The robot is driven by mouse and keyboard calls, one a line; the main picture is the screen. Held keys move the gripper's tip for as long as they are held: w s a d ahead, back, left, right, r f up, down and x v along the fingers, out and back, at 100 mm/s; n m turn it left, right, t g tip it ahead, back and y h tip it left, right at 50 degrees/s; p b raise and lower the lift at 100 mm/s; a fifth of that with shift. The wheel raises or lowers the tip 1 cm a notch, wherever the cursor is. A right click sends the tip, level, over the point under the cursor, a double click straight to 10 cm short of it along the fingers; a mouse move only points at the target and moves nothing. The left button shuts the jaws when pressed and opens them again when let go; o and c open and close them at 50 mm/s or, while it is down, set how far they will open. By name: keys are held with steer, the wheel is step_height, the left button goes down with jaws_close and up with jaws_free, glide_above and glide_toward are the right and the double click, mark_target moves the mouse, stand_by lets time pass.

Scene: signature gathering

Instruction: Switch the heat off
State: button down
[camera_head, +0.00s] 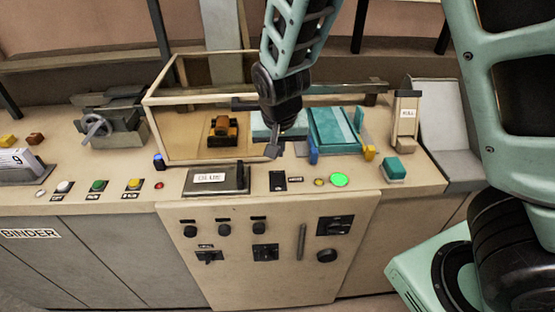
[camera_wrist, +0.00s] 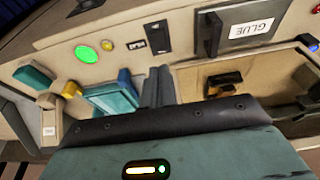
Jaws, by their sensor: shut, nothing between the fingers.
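A small black switch plate (camera_head: 278,181) sits on the machine's front ledge, with a small label (camera_head: 295,180) to its right that is too small to read. I cannot tell for sure that it is the heat switch. The switch plate also shows in the wrist view (camera_wrist: 156,38), with the label (camera_wrist: 135,45) beside it. Right of the label are an amber lamp (camera_head: 319,182) and a brightly lit green round button or lamp (camera_head: 339,180). My gripper (camera_head: 272,153) is shut and empty, pointing down behind and apart from the switch plate. Its closed fingers (camera_wrist: 158,78) point towards the plate in the wrist view.
A box marked GLUE (camera_head: 216,178) with a black lever stands left of the switch. A framed enclosure (camera_head: 150,120) and a teal block (camera_head: 334,128) lie behind. The front panel (camera_head: 270,280) carries several knobs and switches. A teal-topped block (camera_head: 394,169) stands right.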

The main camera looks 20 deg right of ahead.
steer(key=shift+v, duration=0.85)
